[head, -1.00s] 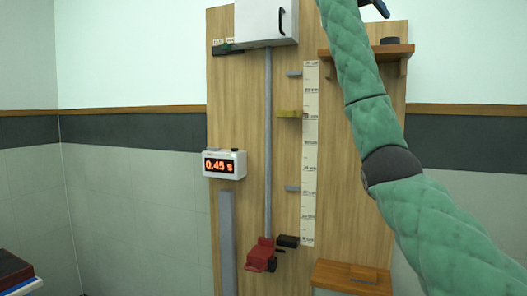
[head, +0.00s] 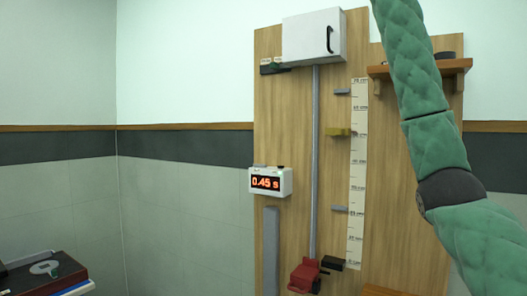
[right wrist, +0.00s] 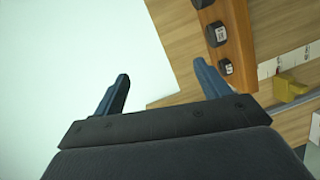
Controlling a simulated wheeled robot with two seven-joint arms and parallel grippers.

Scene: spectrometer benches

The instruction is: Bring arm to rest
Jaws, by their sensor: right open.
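My right arm, in a green quilted sleeve, rises along the right side of the head view, and its gripper is out of that frame at the top. In the right wrist view my right gripper (right wrist: 162,84) has its two blue fingers wide apart with nothing between them. Its fingers point toward the pale wall and the edge of the wooden board (right wrist: 180,50). The right finger is close to the wooden shelf in that picture; I cannot tell whether they touch. My left gripper is not in view.
The tall wooden board (head: 285,110) carries a white box (head: 313,37), a vertical rod (head: 314,160), a ruler (head: 357,180), a timer reading 0.45 s (head: 270,182) and a red block (head: 304,276). A shelf (head: 425,70) holds a dark item. A dark tray-like device (head: 42,275) sits lower left.

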